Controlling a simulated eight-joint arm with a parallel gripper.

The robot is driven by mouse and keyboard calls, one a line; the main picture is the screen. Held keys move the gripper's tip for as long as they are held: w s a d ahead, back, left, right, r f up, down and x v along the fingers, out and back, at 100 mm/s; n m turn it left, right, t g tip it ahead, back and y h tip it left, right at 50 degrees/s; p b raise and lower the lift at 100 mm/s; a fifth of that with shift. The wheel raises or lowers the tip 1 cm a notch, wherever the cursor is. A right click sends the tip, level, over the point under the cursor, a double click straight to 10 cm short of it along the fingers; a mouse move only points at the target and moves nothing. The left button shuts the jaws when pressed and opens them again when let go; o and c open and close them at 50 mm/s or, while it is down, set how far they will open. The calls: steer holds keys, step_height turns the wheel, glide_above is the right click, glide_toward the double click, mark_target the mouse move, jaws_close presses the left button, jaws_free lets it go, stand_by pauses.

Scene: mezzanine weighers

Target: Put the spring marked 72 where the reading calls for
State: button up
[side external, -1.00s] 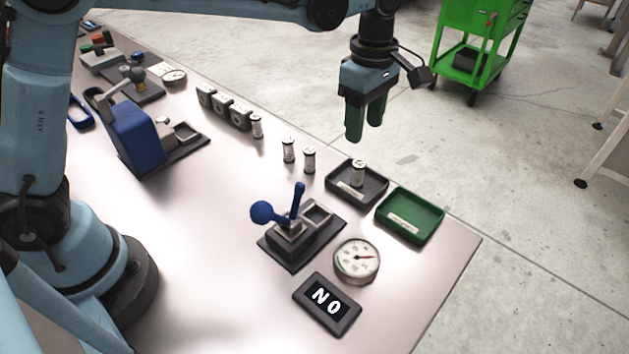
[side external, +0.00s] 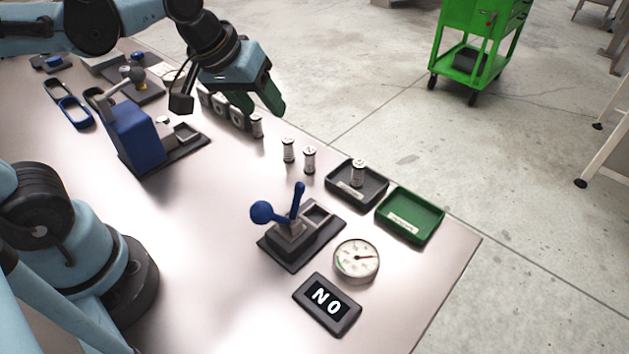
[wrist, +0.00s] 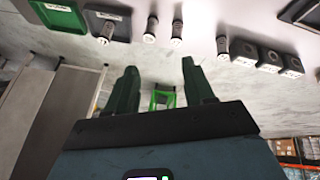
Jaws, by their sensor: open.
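Several small pale cylinders with dark ends, which look like the springs, stand upright on the table: one by the dark blocks (side external: 256,127), two together further right (side external: 288,150) (side external: 309,160). Another (side external: 358,173) stands in the dark grey tray (side external: 342,198). Their markings are too small to read. A round gauge (side external: 357,262) has its needle pointing right. The green tray (side external: 411,237) is empty. My gripper (side external: 262,107) is open and empty, tilted above the dark blocks. In the wrist view its fingers (wrist: 159,68) are apart with nothing between.
Dark blocks (side external: 222,107) stand in a row by the table's far edge. A blue-handled fixture (side external: 292,238) sits left of the gauge. A larger blue press (side external: 137,137) stands further left. A green cart (side external: 480,45) is on the floor. The table's middle is clear.

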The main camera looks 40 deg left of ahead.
steer(key=s+f+m, duration=0.1)
steer(key=s+a+f+m+t, duration=0.1)
steer(key=m, duration=0.1)
steer(key=s+a+f+m, duration=0.1)
steer(key=shift+s+a+t, duration=0.25)
steer(key=shift+s+t, duration=0.15)
steer(key=shift+r, duration=0.1)
stand_by(0.9)
